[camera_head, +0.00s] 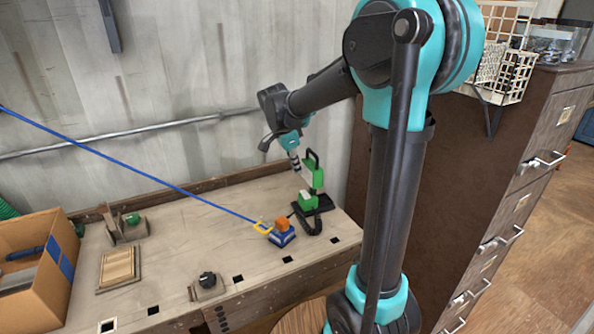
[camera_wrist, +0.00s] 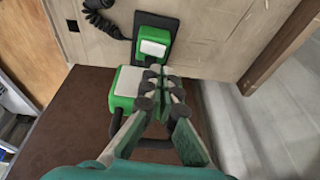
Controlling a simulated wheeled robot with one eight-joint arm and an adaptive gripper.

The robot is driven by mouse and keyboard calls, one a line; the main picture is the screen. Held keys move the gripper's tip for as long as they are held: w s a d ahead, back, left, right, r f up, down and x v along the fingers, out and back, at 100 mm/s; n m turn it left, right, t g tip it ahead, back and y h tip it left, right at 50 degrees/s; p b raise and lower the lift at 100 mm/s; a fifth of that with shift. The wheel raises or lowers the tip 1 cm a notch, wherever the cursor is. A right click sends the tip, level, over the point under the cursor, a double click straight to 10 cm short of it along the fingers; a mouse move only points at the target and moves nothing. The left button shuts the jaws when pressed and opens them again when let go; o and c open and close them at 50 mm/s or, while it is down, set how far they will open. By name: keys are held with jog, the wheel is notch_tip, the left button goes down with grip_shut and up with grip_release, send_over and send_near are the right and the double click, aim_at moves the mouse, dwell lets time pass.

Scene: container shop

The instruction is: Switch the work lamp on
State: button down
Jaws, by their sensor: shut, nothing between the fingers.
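A green lamp-like device with a black handle, most likely the work lamp (camera_head: 318,173), stands on a black base near the back right of the bench. In the wrist view its green head with a pale panel (camera_wrist: 124,86) lies just left of my fingers. A second green block with a pale top (camera_wrist: 153,42) sits on the black base beyond the fingertips. My gripper (camera_head: 295,168) is shut and empty, pointing down close beside the lamp's left side. It also shows in the wrist view (camera_wrist: 160,72). I cannot tell whether the fingertips touch the lamp, or whether it is lit.
An orange and blue block (camera_head: 282,233) with a yellow hook and a taut blue line is left of the lamp. A black knob (camera_head: 208,281), a slatted wooden piece (camera_head: 117,268) and a cardboard box (camera_head: 38,290) are further left. A brown cabinet (camera_head: 520,175) stands right.

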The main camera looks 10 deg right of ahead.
aim_at(303, 191)
jog(key=x, duration=0.7)
jog(key=shift+w+d+f, duration=0.1)
jog(key=shift+d+f, duration=0.05)
jog(key=shift+f, duration=0.2)
jog(key=shift+w+f, duration=0.25)
jog(key=shift+f, duration=0.15)
jog(key=shift+s, duration=0.1)
jog(key=shift+s+d+r, duration=0.1)
jog(key=shift+s+r, duration=0.15)
jog(key=shift+s, duration=0.45)
